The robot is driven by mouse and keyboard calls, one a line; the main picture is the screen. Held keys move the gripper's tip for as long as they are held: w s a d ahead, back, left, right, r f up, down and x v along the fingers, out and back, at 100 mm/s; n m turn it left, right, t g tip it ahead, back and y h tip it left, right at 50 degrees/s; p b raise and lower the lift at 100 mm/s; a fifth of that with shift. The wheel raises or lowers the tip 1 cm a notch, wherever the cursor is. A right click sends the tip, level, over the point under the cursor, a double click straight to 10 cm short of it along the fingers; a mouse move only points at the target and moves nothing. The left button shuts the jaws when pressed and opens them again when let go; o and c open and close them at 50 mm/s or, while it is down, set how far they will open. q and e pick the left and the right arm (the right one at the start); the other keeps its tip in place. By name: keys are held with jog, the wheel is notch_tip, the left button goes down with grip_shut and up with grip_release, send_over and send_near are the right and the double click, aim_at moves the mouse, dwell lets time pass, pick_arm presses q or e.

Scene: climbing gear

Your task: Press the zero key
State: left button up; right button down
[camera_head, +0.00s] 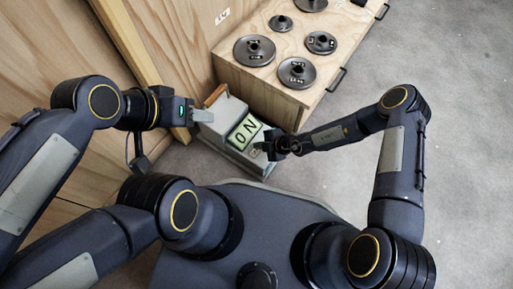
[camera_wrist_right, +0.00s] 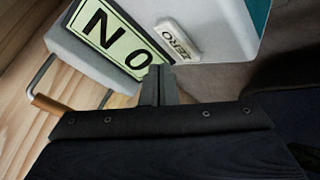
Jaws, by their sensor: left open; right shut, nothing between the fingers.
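A pale grey box-shaped device (camera_head: 216,132) stands on the floor beside the wooden box. Its pale green display (camera_head: 244,131) shows two large dark characters, like N and 0; the display also shows in the right wrist view (camera_wrist_right: 118,42). The zero key (camera_wrist_right: 178,41), a small raised white key marked ZERO, sits beside the display on the device's face. My right gripper (camera_wrist_right: 160,70) is shut and empty, its tips just below the key in that view; I cannot tell whether they touch. In the head view my right gripper (camera_head: 262,151) covers the key. My left gripper (camera_head: 203,116) is open by the device's left side.
A wooden box (camera_head: 275,85) with several dark round weights on top stands behind the device. A wooden-grip handle (camera_head: 215,95) is at the device's far end. Wood panels (camera_head: 50,50) rise on the left. Grey floor (camera_head: 430,90) is clear on the right.

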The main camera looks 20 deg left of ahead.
notch_tip(320, 180, up, 4)
jog(key=p, duration=0.3)
jog(key=shift+r, duration=0.15)
dwell(0.3)
